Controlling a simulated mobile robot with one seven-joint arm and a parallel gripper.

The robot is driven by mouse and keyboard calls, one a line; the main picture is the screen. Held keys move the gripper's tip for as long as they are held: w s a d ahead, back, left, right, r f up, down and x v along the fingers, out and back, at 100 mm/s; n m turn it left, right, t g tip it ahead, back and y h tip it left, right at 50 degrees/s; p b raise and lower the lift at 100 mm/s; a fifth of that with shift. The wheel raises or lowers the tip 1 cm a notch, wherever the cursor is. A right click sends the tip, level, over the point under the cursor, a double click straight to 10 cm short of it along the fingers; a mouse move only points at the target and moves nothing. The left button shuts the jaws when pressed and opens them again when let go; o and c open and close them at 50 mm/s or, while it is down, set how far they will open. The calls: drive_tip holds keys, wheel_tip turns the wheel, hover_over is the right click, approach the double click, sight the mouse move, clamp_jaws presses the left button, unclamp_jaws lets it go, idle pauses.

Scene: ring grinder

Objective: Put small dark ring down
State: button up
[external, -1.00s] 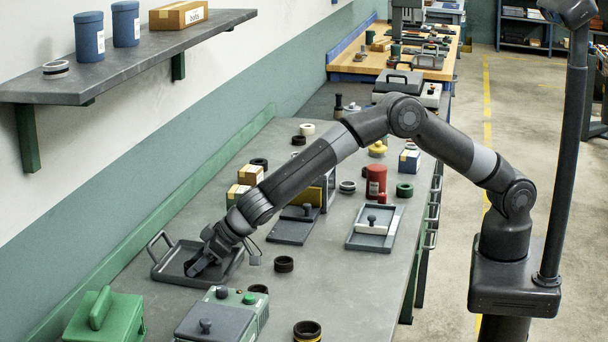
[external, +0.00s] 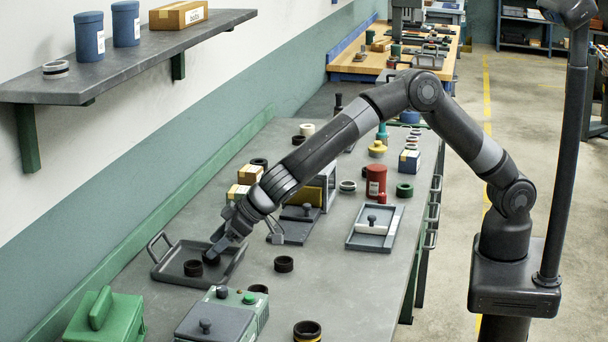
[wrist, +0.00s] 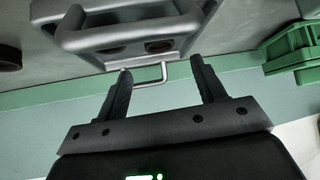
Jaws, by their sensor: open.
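A small dark ring (external: 193,268) lies flat in the grey tray (external: 171,272), towards its front. The tray has wire handles and sits at the wall side of the bench. My gripper (external: 214,247) is just above and to the right of this ring, apart from it. I cannot tell there which spot, if any, is the ring.
Another dark ring (external: 284,264) lies on the bench right of the tray. A green box (external: 104,316) and a grey-green machine (external: 222,318) stand in front. Cartons (external: 249,175) and a dark flat plate (external: 296,225) are behind.

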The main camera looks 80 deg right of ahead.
drive_tip(key=s+d+r+t+y, duration=0.1)
drive_tip(key=s+d+r, duration=0.15)
drive_tip(key=r, duration=0.55)
drive_tip(key=s+d+r+t+y, duration=0.15)
drive_tip(key=d+r, duration=0.25)
drive_tip(key=r, duration=0.4)
drive_tip(key=s+d+r+n+y, duration=0.2)
drive_tip(key=s+d+r, duration=0.6)
drive_tip(key=s, duration=0.1)
drive_tip(key=s+d+f+m+g+h, duration=0.1)
drive_tip(key=s+d+f+h, duration=0.1)
drive_tip(key=s+d, duration=0.6)
drive_tip(key=s+d+f+m+g+h, duration=0.2)
drive_tip(key=s+d+f, duration=0.2)
drive_tip(key=s+d, duration=0.5)
drive_tip(key=s+d+f+m+g+h, duration=0.2)
drive_tip(key=s+d, duration=0.7)
drive_tip(key=s, duration=0.5)
drive_tip(key=shift+s+f+h, duration=0.35)
drive_tip(key=shift+f+h, duration=0.1)
drive_tip(key=shift+f, duration=0.2)
drive_tip(key=shift+o, duration=0.5)
drive_tip(key=shift+w+g, duration=0.1)
drive_tip(key=shift+g, duration=0.15)
